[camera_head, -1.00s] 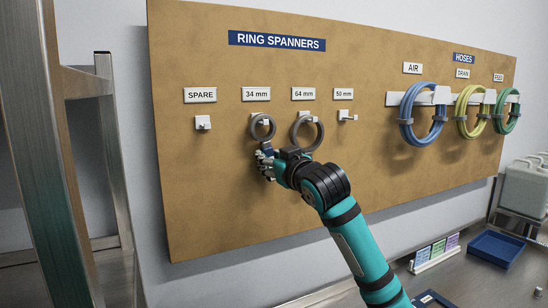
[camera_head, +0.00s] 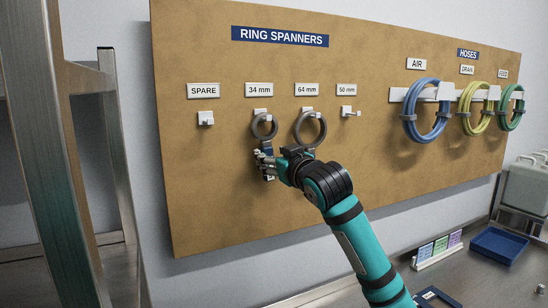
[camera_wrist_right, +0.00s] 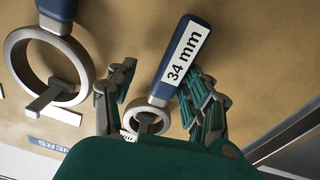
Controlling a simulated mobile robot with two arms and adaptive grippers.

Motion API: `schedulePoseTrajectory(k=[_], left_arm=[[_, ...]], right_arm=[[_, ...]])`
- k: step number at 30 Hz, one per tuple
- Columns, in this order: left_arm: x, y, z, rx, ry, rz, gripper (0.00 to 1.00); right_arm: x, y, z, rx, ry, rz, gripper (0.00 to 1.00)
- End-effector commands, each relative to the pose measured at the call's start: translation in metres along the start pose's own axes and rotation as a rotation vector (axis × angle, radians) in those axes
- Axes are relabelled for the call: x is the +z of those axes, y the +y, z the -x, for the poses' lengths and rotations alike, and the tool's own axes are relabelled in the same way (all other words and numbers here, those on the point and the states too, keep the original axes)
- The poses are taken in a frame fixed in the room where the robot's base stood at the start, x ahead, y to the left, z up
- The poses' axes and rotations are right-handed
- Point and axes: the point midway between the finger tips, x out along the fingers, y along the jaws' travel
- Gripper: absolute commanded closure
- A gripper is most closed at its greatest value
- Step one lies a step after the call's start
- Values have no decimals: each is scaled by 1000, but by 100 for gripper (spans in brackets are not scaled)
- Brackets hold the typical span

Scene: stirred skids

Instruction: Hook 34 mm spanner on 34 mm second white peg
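The 34 mm spanner's grey ring (camera_head: 264,126) is at the second white peg (camera_head: 259,112) from the left, under the 34 mm label. In the right wrist view the peg appears to pass through the ring (camera_wrist_right: 146,117); whether the ring rests on it I cannot tell. The spanner's blue handle with its 34 mm tag (camera_wrist_right: 184,52) hangs below. My right gripper (camera_head: 263,160) is around this handle. In the right wrist view the fingers (camera_wrist_right: 160,88) are apart, with a gap on the handle's left side. My left gripper is out of view.
The 64 mm spanner (camera_head: 310,128) hangs close to the right of my gripper. The spare peg (camera_head: 206,118) and 50 mm peg (camera_head: 349,111) are bare. Coiled hoses (camera_head: 425,110) hang farther right. A blue tray (camera_head: 499,245) stands on the bench.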

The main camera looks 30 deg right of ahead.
Motion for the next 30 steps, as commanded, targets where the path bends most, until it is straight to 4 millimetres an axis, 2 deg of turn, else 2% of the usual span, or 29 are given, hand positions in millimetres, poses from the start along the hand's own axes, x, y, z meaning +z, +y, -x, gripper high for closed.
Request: schedulePoseTrajectory(k=[11, 14, 24, 30], left_arm=[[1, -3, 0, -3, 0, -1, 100], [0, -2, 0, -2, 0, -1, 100], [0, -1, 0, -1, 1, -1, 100], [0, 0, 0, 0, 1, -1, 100]], right_arm=[[1, 0, 6, 0, -3, 0, 44], [1, 0, 19, -1, 0, 2, 44], [0, 0, 90, 0, 1, 3, 44], [0, 0, 115, 1, 0, 0, 44]])
